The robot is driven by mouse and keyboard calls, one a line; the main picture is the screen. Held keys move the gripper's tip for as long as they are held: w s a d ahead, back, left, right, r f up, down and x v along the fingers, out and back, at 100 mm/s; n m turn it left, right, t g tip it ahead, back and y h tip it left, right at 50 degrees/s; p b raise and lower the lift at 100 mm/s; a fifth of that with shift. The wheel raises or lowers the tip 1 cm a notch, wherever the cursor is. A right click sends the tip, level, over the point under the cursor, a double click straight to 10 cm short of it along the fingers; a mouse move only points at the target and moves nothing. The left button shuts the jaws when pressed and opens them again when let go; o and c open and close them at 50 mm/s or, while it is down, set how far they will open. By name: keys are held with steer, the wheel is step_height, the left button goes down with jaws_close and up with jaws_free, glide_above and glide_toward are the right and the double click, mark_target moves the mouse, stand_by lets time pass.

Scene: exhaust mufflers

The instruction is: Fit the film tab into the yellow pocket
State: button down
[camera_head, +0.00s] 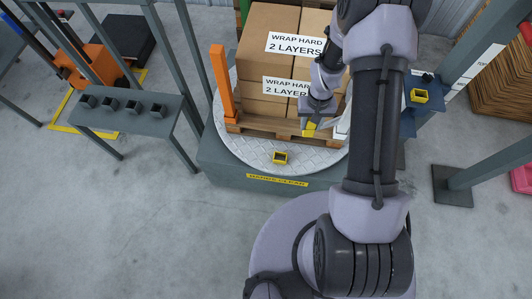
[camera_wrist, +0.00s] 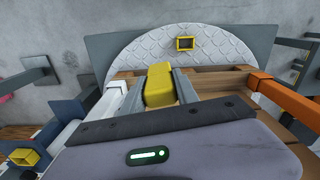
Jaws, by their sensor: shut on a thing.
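My gripper (camera_head: 311,124) is shut on a yellow block, which I take to be the film tab (camera_wrist: 159,86). It is between the two grey fingers in the wrist view, and a bit of yellow shows in the head view (camera_head: 310,128). The gripper is at the pallet's front right corner. An open yellow pocket (camera_head: 280,157) lies on the turntable's front rim, left of and nearer than the gripper; it also shows in the wrist view (camera_wrist: 186,43), beyond the tab and apart from it. A second yellow open box (camera_head: 420,96) sits on a blue stand at the right.
Stacked cartons (camera_head: 268,55) stand on a wooden pallet (camera_head: 262,127) on the round turntable (camera_head: 236,140). An orange post (camera_head: 222,85) stands at its left. A grey bench (camera_head: 135,118) with several dark holders is further left. The turntable's front rim is mostly clear.

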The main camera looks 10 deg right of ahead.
steer(key=s+d+f+m, duration=0.1)
steer(key=s+d+f, duration=0.2)
steer(key=f, duration=0.6)
steer(key=s+d+f+m, duration=0.15)
steer(key=s+f, duration=0.25)
steer(key=f, duration=0.5)
steer(key=shift+n, duration=0.35)
steer(key=shift+w+a+f+b, duration=0.85)
steer(key=shift+w+a, duration=0.5)
steer(key=shift+a, duration=0.85)
steer(key=shift+w+a+f+b, duration=0.75)
steer(key=shift+w+a, duration=0.65)
steer(key=shift+a, duration=0.8)
steer(key=shift+w+a+f+b, duration=0.85)
steer(key=shift+w+a, duration=0.5)
steer(key=shift+a, duration=0.85)
steer(key=shift+f+b, duration=0.1)
steer(key=shift+b, duration=0.2)
steer(key=c, duration=0.9)
jaws_free()
